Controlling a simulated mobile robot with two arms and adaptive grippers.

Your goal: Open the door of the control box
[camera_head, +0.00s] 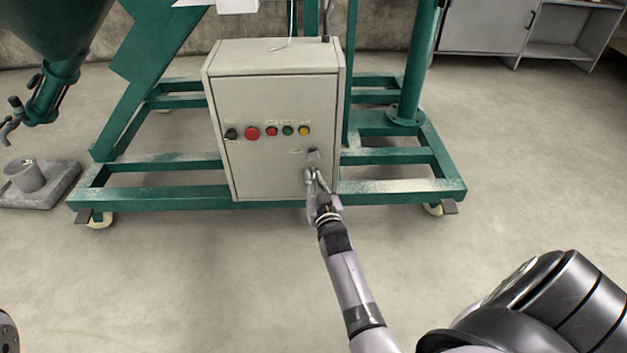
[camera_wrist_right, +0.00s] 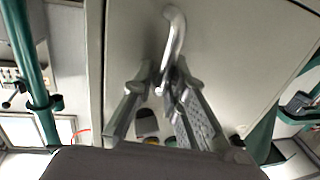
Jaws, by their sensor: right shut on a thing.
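The light grey control box (camera_head: 235,57) stands in the middle of the head view, mounted on a green frame. Its front door (camera_head: 270,170) faces me and looks shut or nearly so; I cannot make out a clear gap. The door also fills much of the right wrist view (camera_wrist_right: 240,45). A bent metal handle (camera_wrist_right: 175,38) sticks out from the door, and my right gripper (camera_wrist_right: 165,85) is shut on it. In the head view the right gripper (camera_head: 318,182) is at the door's lower right part, where the fingers partly hide the handle. My left gripper is not visible.
A black knob, a red button (camera_head: 252,133) and several smaller coloured buttons sit on the door above the handle. The green wheeled frame (camera_head: 400,186) extends on both sides. The concrete floor (camera_head: 200,280) before the box is clear. A grey cabinet (camera_head: 487,27) stands back right.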

